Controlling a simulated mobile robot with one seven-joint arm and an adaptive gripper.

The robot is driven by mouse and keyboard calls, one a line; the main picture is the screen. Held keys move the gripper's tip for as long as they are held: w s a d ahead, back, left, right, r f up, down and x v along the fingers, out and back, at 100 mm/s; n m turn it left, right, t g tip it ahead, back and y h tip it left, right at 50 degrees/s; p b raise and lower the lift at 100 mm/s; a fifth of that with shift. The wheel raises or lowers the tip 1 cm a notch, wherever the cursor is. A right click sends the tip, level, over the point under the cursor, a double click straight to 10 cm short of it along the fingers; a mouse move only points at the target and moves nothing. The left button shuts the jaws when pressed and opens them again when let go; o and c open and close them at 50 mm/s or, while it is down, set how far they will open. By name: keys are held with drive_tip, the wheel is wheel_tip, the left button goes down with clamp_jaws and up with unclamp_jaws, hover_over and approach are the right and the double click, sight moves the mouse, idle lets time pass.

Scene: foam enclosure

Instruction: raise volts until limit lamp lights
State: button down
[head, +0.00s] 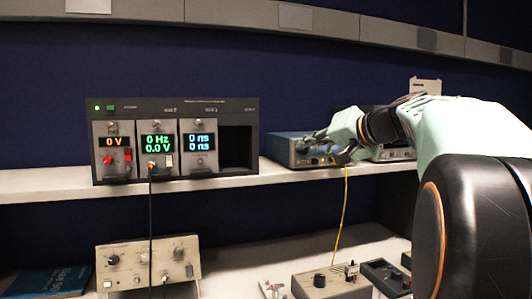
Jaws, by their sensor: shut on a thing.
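My gripper (308,144) is at the front panel of a blue-sided instrument (286,146) on the shelf, reaching in from the right. It is shut on a small part there, which the fingers hide; I cannot tell which control it is. A yellow cable (344,200) hangs down from this instrument's front. To the left stands a dark rack (180,104) with three modules. The left module (114,158) has red knobs and reads 0 V in orange. The middle module (158,158) reads 0 Hz and 0.0 V in green. I cannot make out a lit limit lamp.
The right module (200,165) reads 0 ns twice. A black cable (151,215) hangs from the middle module past a beige box (148,265) below. Another instrument (393,152) stands right of the blue one. Small boxes (332,284) and a blue book (55,282) lie on the lower surface.

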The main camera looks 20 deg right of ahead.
drive_tip(key=shift+m+y+b, duration=0.35)
drive_tip(key=shift+m+y, duration=0.15)
drive_tip(key=shift+m, duration=0.3)
drive_tip(key=c, duration=1.8)
unclamp_jaws()
drive_tip(key=shift+d, duration=0.1)
drive_tip(key=v, duration=1.2)
drive_tip(key=shift+f, duration=0.15)
drive_tip(key=shift+s, duration=0.15)
